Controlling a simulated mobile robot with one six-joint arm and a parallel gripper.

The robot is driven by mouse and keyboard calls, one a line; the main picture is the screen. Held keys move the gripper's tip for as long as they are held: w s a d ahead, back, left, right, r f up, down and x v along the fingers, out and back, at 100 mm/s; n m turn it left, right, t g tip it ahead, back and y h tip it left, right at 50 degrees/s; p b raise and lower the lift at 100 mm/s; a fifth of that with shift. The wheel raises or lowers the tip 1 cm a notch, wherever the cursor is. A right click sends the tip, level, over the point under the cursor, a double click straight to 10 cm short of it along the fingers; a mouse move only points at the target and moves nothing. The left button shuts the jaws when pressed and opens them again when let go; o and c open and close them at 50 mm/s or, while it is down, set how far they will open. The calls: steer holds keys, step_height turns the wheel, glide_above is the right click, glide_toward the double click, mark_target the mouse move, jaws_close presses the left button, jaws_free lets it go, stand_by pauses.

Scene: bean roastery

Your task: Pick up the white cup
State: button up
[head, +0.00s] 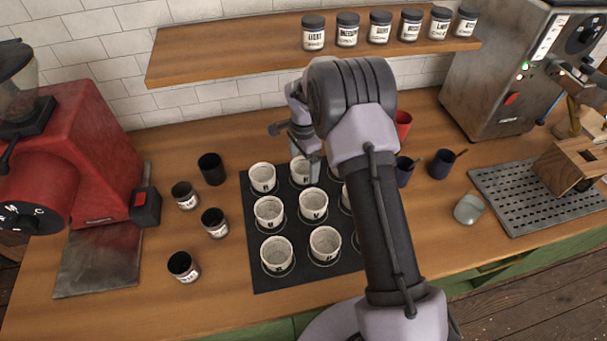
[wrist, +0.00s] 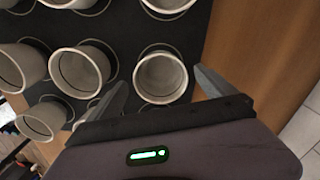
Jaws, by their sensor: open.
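Several white cups with dark markings stand upright in rows on a black mat (head: 262,228); more may be hidden behind my arm. My gripper (head: 307,158) is over the back row, by a white cup (head: 300,172) that it partly covers. In the wrist view my gripper (wrist: 161,78) is open, with one finger on each side of an empty-looking white cup (wrist: 163,76). I cannot tell whether the fingers touch it. Other white cups, such as a front-row one (head: 276,254), stand close by.
Dark jars (head: 185,195) and a black cup (head: 211,168) stand left of the mat, before a red grinder (head: 90,150). Right are dark blue cups (head: 442,163), a glass (head: 468,208) and a drip tray (head: 520,190). A jar shelf (head: 240,58) hangs behind.

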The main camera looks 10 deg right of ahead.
mark_target(303, 172)
step_height(303, 172, down, 2)
steer(key=shift+w+f, duration=0.1)
steer(key=shift+f, duration=0.15)
steer(key=shift+r, duration=0.1)
steer(key=shift+c, duration=0.8)
steer(key=c, duration=1.5)
